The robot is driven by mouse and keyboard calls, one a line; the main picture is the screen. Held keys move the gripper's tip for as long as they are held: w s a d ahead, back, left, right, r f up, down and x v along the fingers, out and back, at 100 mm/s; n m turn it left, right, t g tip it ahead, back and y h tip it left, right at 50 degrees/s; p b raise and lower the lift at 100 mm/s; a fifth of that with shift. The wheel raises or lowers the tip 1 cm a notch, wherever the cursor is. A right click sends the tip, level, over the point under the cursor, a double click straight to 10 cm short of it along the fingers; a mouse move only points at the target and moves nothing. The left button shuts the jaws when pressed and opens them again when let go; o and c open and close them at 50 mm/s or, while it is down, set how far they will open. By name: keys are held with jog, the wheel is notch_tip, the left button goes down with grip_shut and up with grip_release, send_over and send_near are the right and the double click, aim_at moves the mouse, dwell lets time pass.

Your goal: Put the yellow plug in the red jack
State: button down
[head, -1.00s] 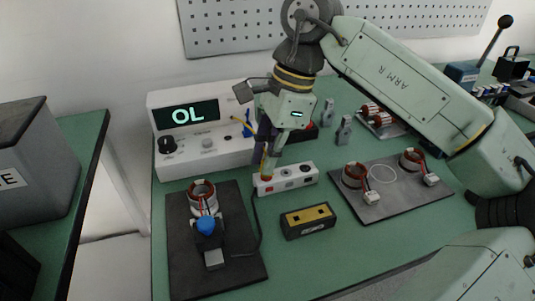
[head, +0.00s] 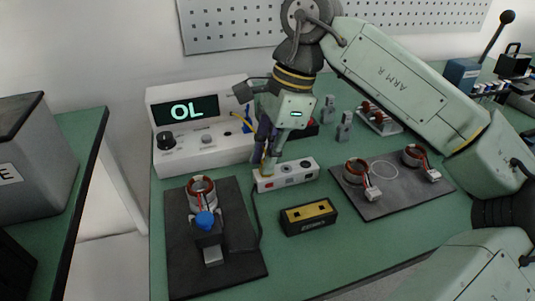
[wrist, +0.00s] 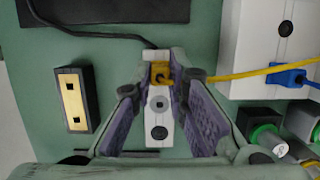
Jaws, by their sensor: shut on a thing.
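My gripper (head: 266,168) points down over the left end of a small white jack block (head: 298,173). In the wrist view, its purple-padded fingers (wrist: 160,78) are shut on the yellow plug (wrist: 161,73), whose yellow cable trails right. The plug is over one end of the jack block (wrist: 152,138), where a grey and a black socket stay visible. A red mark (head: 268,184) shows on the block's front at that same end. The red jack's opening is hidden under the plug and fingers, so I cannot tell whether the plug is seated or just above.
A white meter (head: 205,143) reading OL stands behind, with a blue plug (wrist: 288,75) in its front. A black-and-yellow box (head: 308,217) lies in front of the block. Dark mats (head: 235,262) with stators flank it left and right. A black cable runs beside the block.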

jog(key=c, duration=1.5)
grip_release()
jog(key=shift+r, duration=0.1)
jog(key=v, duration=1.2)
